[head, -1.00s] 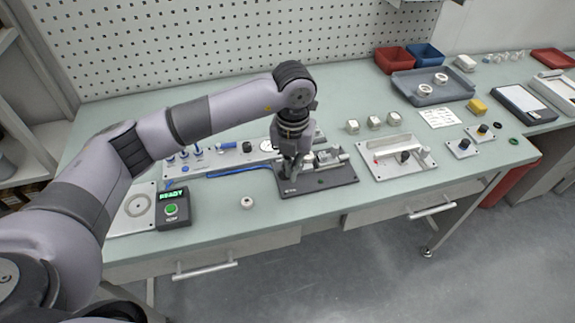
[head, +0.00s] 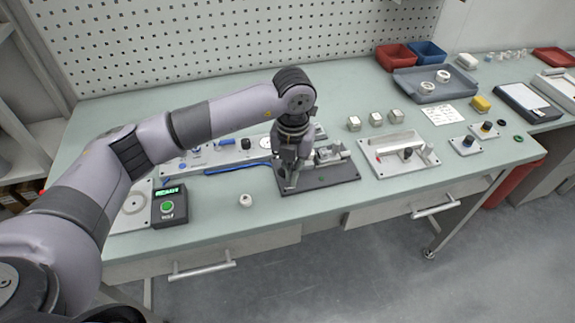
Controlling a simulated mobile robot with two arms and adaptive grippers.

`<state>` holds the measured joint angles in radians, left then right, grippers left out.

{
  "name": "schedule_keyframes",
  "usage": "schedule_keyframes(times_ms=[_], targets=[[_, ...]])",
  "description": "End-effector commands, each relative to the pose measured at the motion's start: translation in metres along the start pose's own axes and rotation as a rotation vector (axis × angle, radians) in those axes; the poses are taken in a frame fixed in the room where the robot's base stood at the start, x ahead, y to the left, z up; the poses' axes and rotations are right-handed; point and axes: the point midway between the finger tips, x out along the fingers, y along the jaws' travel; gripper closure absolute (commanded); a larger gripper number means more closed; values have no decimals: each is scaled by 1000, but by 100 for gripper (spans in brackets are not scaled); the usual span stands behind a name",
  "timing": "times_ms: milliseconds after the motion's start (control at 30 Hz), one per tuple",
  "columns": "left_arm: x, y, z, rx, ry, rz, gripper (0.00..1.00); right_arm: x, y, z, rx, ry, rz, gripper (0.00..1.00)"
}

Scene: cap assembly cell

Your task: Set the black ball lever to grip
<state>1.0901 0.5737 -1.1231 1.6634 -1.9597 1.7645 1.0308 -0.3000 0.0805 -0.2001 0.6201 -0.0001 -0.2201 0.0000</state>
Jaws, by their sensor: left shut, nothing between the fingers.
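My left gripper (head: 290,184) points down over the left part of a dark fixture plate (head: 330,180) at the front of the bench. Its fingers are shut with nothing seen between them. Metal clamp parts (head: 330,154) stand on the plate just right of the gripper. I cannot make out a black ball lever on this plate; the gripper and wrist hide part of it. A dark round knob (head: 408,152) shows on a light grey plate (head: 387,164) to the right. My right gripper is not in view.
A control box with a green button (head: 167,208) and a small white ring part (head: 246,200) are left of the fixture. A blue cable (head: 235,169) runs behind. Several small blocks (head: 376,118) and a grey tray (head: 402,92) stand behind right. The front edge is close.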

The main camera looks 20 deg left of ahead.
Motion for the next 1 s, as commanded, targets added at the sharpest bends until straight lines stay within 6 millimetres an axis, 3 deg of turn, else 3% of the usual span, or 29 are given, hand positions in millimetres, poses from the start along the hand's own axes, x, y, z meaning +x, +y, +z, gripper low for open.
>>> schedule_keyframes(times_ms=[367, 1000], targets=[[2, 1, 1, -1, 0, 0, 100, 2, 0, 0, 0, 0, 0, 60], [-2, 17, 29, -1, 0, 2, 100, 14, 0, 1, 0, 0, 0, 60]])
